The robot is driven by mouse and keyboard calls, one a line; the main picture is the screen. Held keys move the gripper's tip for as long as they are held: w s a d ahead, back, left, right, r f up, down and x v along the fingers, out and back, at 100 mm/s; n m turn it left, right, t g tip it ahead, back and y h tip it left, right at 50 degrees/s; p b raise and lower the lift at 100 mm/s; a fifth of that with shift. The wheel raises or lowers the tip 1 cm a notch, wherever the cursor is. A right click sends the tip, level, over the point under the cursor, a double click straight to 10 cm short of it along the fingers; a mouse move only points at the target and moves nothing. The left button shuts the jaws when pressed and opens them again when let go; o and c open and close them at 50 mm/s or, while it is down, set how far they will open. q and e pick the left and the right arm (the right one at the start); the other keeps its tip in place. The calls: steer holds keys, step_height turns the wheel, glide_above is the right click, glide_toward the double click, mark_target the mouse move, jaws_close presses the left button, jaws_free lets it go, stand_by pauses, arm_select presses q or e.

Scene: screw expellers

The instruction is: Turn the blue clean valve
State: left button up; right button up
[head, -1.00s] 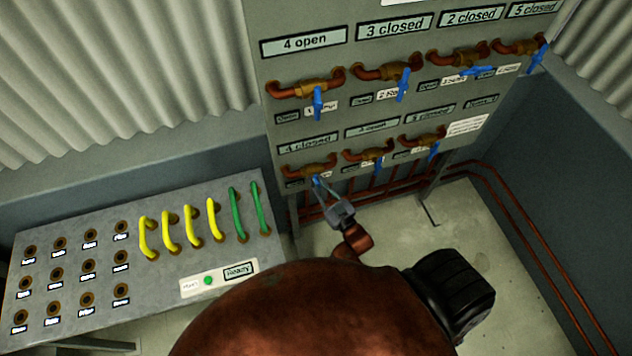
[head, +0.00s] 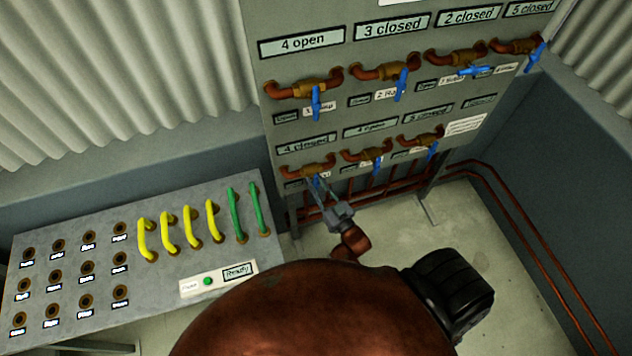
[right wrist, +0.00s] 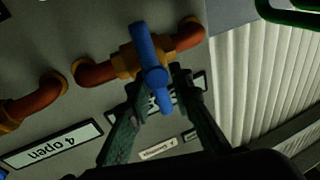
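In the head view the blue valve handle (head: 316,183) sits at the left end of the lower row, on a brass body with copper pipe; the sign above reads "4 closed". My right gripper (head: 317,181) reaches up to it from below. In the right wrist view the same blue handle (right wrist: 153,62) shows large, and my right gripper (right wrist: 158,80) is open with one finger on each side of its lower end. I cannot tell whether either finger touches it. A small label beside it is too blurred to read surely. My left gripper is not in view.
Other blue-handled valves, such as one above (head: 316,103) and one to the right (head: 377,163), share the grey panel (head: 270,60). A grey console (head: 60,230) with yellow and green cables stands left. Copper pipes (head: 520,230) run along the right wall.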

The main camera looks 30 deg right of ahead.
steer(key=shift+o, duration=0.7)
steer(key=shift+d+f, duration=0.1)
steer(key=shift+d, duration=0.05)
steer(key=shift+s, duration=0.15)
steer(key=s+f, duration=0.1)
steer(key=s, duration=1)
steer(key=shift+s+f, duration=0.35)
steer(key=shift+d, duration=0.15)
steer(key=shift+s, duration=0.1)
steer(key=s+a+p, duration=0.1)
steer(key=s+a, duration=0.1)
steer(key=s, duration=0.5)
steer(key=shift+s+p, duration=0.25)
steer(key=shift+p, duration=0.15)
